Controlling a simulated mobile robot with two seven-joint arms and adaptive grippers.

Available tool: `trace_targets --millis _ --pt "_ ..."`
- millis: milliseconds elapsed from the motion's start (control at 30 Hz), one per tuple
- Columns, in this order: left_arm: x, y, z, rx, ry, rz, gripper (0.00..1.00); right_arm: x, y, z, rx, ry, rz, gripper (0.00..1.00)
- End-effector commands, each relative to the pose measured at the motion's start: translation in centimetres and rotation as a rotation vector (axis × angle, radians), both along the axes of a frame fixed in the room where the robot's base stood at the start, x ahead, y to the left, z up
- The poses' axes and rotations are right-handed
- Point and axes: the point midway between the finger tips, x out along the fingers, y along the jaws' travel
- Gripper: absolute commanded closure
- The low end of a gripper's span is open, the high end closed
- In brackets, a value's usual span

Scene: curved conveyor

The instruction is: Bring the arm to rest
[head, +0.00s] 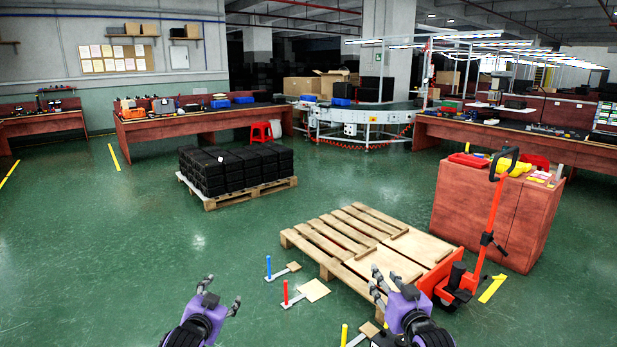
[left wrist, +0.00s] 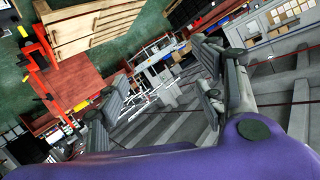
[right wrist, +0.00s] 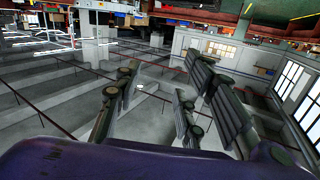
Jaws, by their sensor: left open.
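My left gripper (head: 220,292) is in the lower middle of the head view, above the green floor, with its fingers spread and nothing between them. Its fingers (left wrist: 168,85) also stand apart in the left wrist view. My right gripper (head: 385,284) is further right, in front of the near wooden pallet in the picture. In the right wrist view its fingers (right wrist: 155,85) are apart with nothing held. Both purple gripper bodies point forward and up. Most of both arms is out of view.
A wooden pallet (head: 345,235) lies by an orange pallet jack (head: 490,225) and a red-brown cabinet (head: 480,205). Another pallet (head: 245,190) carries black crates (head: 235,168). Small posts, one red (head: 286,292) and one blue (head: 268,266), stand nearby. The floor at left (head: 90,240) is clear.

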Motion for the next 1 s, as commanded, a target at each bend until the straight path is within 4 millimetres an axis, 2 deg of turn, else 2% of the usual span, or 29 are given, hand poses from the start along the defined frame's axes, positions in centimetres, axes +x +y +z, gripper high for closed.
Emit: trace_targets --millis 100,200,300,467,567,667,700,767,800,900,1000 --pt "0.1 -0.1 0.2 -0.003 -0.008 -0.003 0.37 -0.2 -1.4 -2.9 -0.261 0.086 -0.019 0.63" --pt "0.1 -0.2 0.3 -0.005 -0.014 -0.006 0.37 -0.6 -3.3 -4.8 -0.466 0.157 -0.048 0.63" --pt "-3.5 -0.5 -3.7 -0.023 0.036 -0.006 0.37 -4.2 -3.1 -8.9 -0.459 0.207 -0.036 0.63" --pt "-9.7 -1.2 -9.2 -0.056 0.109 -0.003 0.37 -10.4 -2.3 -14.4 -0.424 0.278 -0.017 0.63" --pt "-14.8 -1.7 -12.8 -0.083 0.164 0.004 0.37 -15.5 -1.9 -18.0 -0.396 0.334 -0.009 0.63" --pt "-21.2 -2.3 -16.4 -0.120 0.230 0.019 0.37 -21.9 -1.2 -21.5 -0.358 0.402 -0.005 0.63" --pt "-24.0 -2.6 -17.6 -0.137 0.257 0.027 0.37 -24.6 -0.9 -22.8 -0.340 0.430 -0.005 0.63" --pt "-28.2 -3.0 -19.3 -0.162 0.298 0.043 0.37 -28.9 -0.5 -24.4 -0.314 0.474 -0.008 0.63" --pt "-31.2 -3.3 -20.1 -0.181 0.325 0.055 0.37 -31.8 -0.2 -25.3 -0.294 0.503 -0.012 0.63" --pt "-38.3 -3.9 -21.6 -0.224 0.390 0.094 0.37 -39.0 0.4 -26.7 -0.247 0.575 -0.030 0.63" --pt "-44.3 -4.3 -22.1 -0.260 0.444 0.134 0.37 -44.9 0.8 -27.2 -0.206 0.635 -0.054 0.63"
